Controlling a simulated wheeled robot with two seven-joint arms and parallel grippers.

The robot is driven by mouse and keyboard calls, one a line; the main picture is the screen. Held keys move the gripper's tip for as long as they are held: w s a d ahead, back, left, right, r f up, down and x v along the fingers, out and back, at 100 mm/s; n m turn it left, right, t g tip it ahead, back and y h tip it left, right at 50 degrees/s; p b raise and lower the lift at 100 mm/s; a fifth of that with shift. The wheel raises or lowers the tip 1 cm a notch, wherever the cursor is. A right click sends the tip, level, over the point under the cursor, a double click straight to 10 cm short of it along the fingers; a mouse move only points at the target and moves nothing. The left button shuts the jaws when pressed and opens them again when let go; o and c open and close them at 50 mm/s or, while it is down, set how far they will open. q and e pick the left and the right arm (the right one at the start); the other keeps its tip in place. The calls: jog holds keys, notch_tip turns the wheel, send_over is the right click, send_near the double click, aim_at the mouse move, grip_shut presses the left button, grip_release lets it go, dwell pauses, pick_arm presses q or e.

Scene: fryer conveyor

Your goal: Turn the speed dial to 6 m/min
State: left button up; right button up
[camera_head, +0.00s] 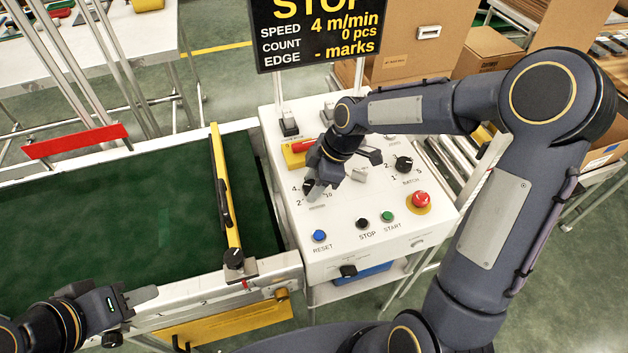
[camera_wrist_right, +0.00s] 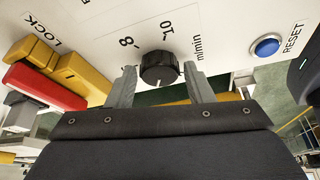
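The black speed dial (camera_head: 308,187) is on the white control panel (camera_head: 345,225). In the right wrist view the dial (camera_wrist_right: 159,67) shows a pale mark on its near side, with 8, 10 and m/min printed beyond it. My right gripper (camera_head: 319,191) is open at the dial. Its two fingers stand either side of the knob, with a small gap seen on each side in the wrist view (camera_wrist_right: 160,82). The display (camera_head: 318,35) reads STOP, speed 4 m/min, 0 pcs. My left gripper (camera_head: 134,315) is open and empty at the lower left.
The panel also carries blue RESET (camera_head: 319,236), black STOP (camera_head: 362,223) and green START (camera_head: 387,216) buttons, a red emergency button (camera_head: 421,200) and a batch dial (camera_head: 403,164). A red-handled lock (camera_head: 303,146) sits behind my right gripper. The green conveyor (camera_head: 110,220) lies left.

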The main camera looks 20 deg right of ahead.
jog(key=c, duration=0.7)
jog(key=shift+f+m+t+b, duration=0.15)
jog(key=shift+m+t+b, duration=0.25)
jog(key=shift+m+b, duration=0.4)
jog(key=m+b, duration=0.1)
jog(key=m, duration=0.1)
jog(key=shift+s+a+m+t+b, duration=0.1)
jog(key=shift+m+t+b, duration=0.2)
jog(key=shift+t, duration=0.1)
jog(key=m+h+b, duration=0.1)
jog(key=m, duration=0.1)
jog(key=m+t+h+b, duration=0.1)
jog(key=m+b, duration=0.1)
jog(key=m, duration=0.1)
jog(key=shift+s+a, duration=0.1)
jog(key=shift+m+t+h+b, duration=0.35)
jog(key=shift+m+b, duration=0.5)
jog(key=shift+m, duration=0.35)
